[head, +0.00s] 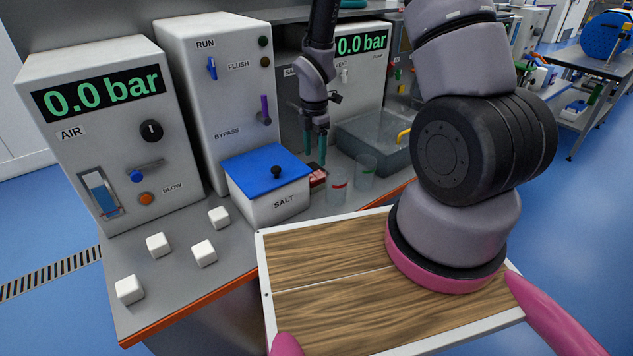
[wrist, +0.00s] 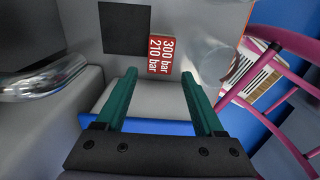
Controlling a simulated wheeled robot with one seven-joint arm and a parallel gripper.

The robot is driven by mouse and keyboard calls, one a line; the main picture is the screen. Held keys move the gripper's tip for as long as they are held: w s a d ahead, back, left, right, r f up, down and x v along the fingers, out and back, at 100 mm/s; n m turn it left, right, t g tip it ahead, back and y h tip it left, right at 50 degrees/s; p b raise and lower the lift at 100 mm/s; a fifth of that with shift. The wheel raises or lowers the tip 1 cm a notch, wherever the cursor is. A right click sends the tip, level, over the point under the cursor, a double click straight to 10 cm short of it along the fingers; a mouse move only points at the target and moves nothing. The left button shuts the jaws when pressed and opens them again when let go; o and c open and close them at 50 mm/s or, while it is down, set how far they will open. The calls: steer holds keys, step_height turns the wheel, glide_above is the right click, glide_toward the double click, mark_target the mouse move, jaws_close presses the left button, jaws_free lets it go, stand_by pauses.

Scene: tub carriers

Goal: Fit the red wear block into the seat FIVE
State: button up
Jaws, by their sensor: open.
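A small red block (head: 317,178) lies on the grey bench behind the salt box, partly hidden by it in the head view. In the wrist view a red face (wrist: 161,55) carries white lettering, "300 bar" and "210 bar"; I cannot tell whether it is the wear block. My gripper (head: 315,161) points down with its green fingers above and near the red block. In the wrist view my gripper (wrist: 164,75) is open, with nothing between the fingers. The red face shows just beyond the fingertips. No seat marked FIVE can be made out in either view.
The salt box (head: 283,207) with a blue lid stands close in front. Clear cups (head: 337,187) stand to the right of the red block, before a grey basin (head: 375,140). Several white cubes (head: 204,253) lie at left. A wood-surfaced tray (head: 330,245) is in front.

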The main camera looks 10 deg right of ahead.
mark_target(316, 176)
step_height(316, 176, down, 8)
steer(key=shift+d+r, duration=0.15)
jaws_close()
stand_by(0.3)
